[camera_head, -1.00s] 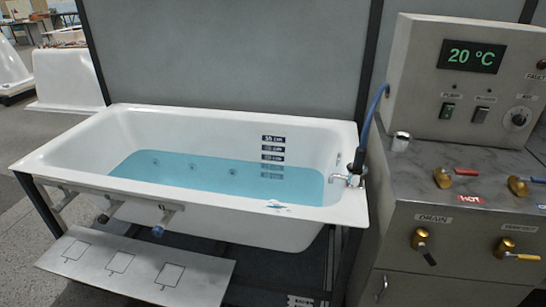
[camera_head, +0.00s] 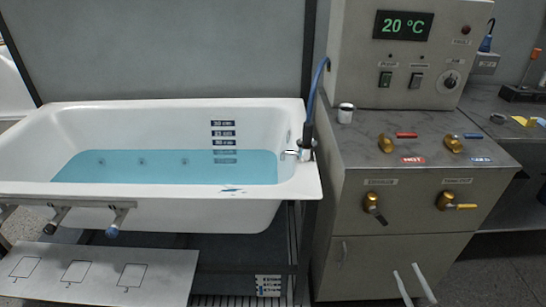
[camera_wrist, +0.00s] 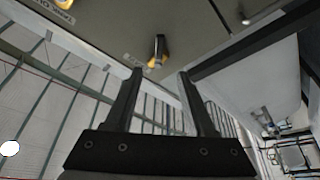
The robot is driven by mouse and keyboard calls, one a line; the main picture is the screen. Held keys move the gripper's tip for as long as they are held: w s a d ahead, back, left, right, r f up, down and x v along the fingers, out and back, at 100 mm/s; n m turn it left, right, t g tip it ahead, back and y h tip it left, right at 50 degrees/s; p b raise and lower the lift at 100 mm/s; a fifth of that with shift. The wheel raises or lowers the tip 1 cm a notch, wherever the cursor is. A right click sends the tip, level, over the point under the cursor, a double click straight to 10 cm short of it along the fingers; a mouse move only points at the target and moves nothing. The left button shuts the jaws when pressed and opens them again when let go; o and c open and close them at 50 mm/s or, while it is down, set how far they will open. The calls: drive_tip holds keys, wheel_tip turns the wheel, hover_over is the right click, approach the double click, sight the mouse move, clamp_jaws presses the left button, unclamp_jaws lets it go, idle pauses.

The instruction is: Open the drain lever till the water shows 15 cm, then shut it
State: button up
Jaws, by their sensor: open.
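The drain lever (camera_head: 374,208) is a brass valve with a dark handle pointing down and right, on the cabinet front under its label. The white bathtub (camera_head: 250,190) holds blue water (camera_head: 130,167). Depth plates (camera_head: 223,133) are on its inner wall; three show above the waterline and others below it, their figures too small to read surely. My gripper (camera_wrist: 161,72) is open and empty. In the wrist view a brass valve with a dark handle (camera_wrist: 157,50), likely the drain lever, lies beyond the fingertips, apart from them. In the head view, the pale fingertips (camera_head: 407,270) are below the lever.
A valve with a yellow handle (camera_head: 449,202) is right of the drain. Hot (camera_head: 386,143) and cold (camera_head: 453,143) valves are on the countertop. The display (camera_head: 402,25) reads 20 °C. A white step panel (camera_head: 110,270) is before the tub. Floor at right is clear.

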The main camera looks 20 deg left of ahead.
sight(383, 223)
drive_tip(key=shift+a+f+b, duration=0.1)
drive_tip(key=shift+f+b, duration=0.2)
drive_tip(key=shift+b, duration=0.3)
drive_tip(key=b+x, duration=0.1)
drive_tip(key=x, duration=0.7)
drive_tip(key=b+x, duration=0.1)
drive_tip(key=x, duration=0.8)
drive_tip(key=shift+w+r, duration=0.25)
drive_tip(key=shift+r, duration=0.05)
drive_tip(key=shift+c, duration=0.3)
clamp_jaws()
